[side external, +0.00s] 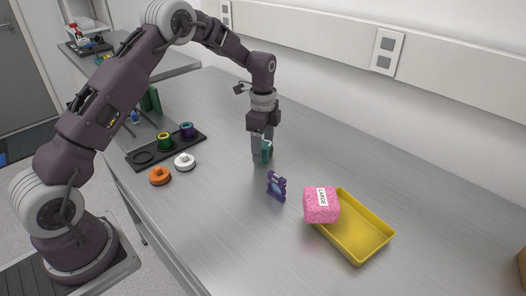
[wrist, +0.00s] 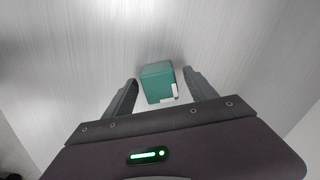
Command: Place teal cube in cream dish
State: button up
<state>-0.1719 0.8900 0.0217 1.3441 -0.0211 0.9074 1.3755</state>
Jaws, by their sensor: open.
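The teal cube (wrist: 158,82) lies on the grey metal bench, with a small white mark on its near face. In the side external view, the cube (side external: 267,149) is partly hidden by a finger. My gripper (side external: 261,157) points down at the cube, low over the bench. In the wrist view, my gripper (wrist: 161,78) is open, with one finger on each side of the cube and a gap showing at both sides. I see no cream dish; a yellow tray (side external: 374,253) sits at the front right.
A pink labelled block (side external: 321,205) rests at the yellow tray's left edge. A small purple device (side external: 276,186) stands between it and my gripper.

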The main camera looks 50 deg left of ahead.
aim_at(263, 144)
grip_shut()
jog(key=shift+r, duration=0.15)
notch_tip(263, 144, up, 10)
jog(key=shift+f, duration=0.1)
jog(key=s+d+m, duration=0.1)
jog(key=d, duration=0.6)
jog(key=s+d+m, duration=0.1)
jog(key=s+d, duration=0.1)
jog(key=d, duration=0.6)
jog(key=s+d+m, duration=0.1)
jog(key=d+m, duration=0.1)
jog(key=d, duration=0.6)
jog(key=shift+s, duration=0.25)
jog(key=s+d+m, duration=0.5)
jog(key=s+d, duration=1.2)
jog(key=d, duration=0.3)
jog(key=f, duration=0.9)
jog(key=shift+s+f, duration=0.2)
jog(key=shift+s, duration=0.1)
